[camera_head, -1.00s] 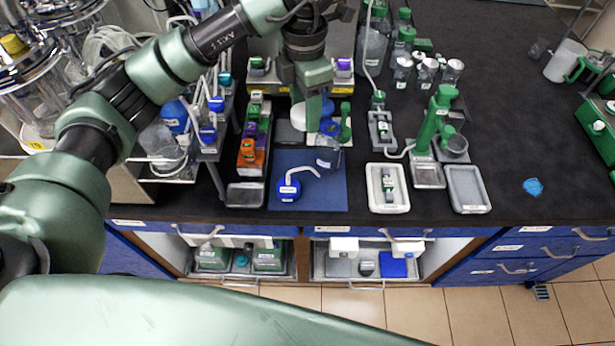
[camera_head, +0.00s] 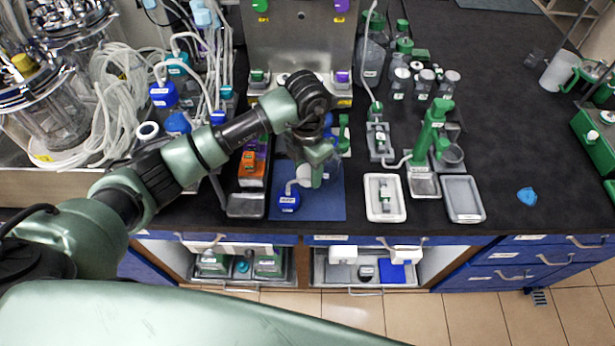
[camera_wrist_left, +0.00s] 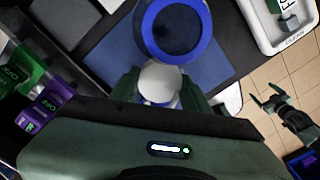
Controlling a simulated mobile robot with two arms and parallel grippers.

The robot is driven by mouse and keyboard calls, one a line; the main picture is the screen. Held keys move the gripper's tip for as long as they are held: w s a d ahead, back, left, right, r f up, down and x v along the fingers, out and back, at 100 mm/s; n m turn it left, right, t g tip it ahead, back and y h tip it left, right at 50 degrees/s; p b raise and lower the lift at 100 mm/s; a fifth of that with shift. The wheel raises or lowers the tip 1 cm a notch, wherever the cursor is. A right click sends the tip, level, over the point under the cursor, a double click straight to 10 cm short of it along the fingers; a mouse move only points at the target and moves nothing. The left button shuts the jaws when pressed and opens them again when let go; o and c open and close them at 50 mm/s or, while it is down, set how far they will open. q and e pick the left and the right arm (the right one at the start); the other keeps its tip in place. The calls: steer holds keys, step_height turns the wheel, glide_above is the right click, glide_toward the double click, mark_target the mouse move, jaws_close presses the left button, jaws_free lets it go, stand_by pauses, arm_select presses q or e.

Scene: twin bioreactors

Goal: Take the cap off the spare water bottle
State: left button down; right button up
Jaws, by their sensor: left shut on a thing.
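My left gripper (camera_head: 312,178) is over the blue mat, pointing down, and is shut on a small piece with a pale round face and some blue below it (camera_wrist_left: 160,82). The fingers hide much of this piece; I cannot tell for sure that it is the spare bottle's cap. A blue ring with a dark grey middle (camera_wrist_left: 204,45) is just beyond the fingertips in the left wrist view. A clear bottle body (camera_head: 320,152) shows partly behind the gripper. My right gripper (camera_wrist_left: 269,98) is far off above the floor in the left wrist view, its fingers apart and empty.
A blue cap with a white tube (camera_head: 288,201) lies on the blue mat (camera_head: 325,208), left of the gripper. A rack with orange and purple pieces (camera_head: 252,170) stands left of the mat. White-rimmed trays (camera_head: 371,216) lie to the right.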

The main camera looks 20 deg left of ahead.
mark_target(308, 188)
arm_select(q)
step_height(308, 188, down, 4)
steer(key=shift+r+p, duration=0.15)
steer(key=shift+p, duration=0.3)
steer(key=shift+f, duration=0.3)
steer(key=shift+f, duration=0.2)
steer(key=c, duration=0.7)
jaws_free()
